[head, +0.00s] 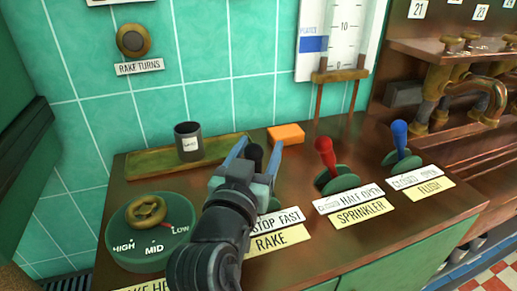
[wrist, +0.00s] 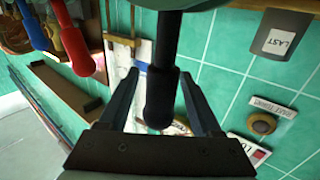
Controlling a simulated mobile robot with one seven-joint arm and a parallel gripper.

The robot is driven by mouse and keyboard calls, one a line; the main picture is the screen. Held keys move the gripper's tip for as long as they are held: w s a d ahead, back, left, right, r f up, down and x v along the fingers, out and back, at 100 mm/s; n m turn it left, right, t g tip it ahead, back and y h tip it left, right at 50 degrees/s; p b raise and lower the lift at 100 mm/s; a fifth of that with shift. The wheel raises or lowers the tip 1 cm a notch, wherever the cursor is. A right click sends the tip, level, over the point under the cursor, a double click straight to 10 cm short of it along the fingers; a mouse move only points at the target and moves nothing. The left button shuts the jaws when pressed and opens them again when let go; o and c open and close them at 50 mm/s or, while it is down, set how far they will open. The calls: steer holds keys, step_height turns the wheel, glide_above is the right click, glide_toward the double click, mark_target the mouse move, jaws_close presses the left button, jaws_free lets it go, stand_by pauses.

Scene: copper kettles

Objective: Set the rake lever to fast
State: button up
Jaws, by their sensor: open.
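The rake lever has a black handle (head: 254,157) and stands behind my gripper in the head view; its base is mostly hidden by my arm. Its yellow RAKE label (head: 270,240) lies in front, below a white STOP FAST strip (head: 277,220). My gripper (head: 257,150) is open, with one blue-grey finger on each side of the black handle. In the wrist view the black handle (wrist: 161,100) hangs down between the two spread fingers, with visible gaps beside it. I cannot tell which setting the lever is at.
The red sprinkler lever (head: 325,153) and blue flush lever (head: 399,133) stand to the right. A heat dial (head: 120,245) is at the left. Behind are a dark cup (head: 188,142) on a tray (head: 140,170) and an orange block (head: 286,134).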

jaws_close()
stand_by(0.3)
stand_by(1.2)
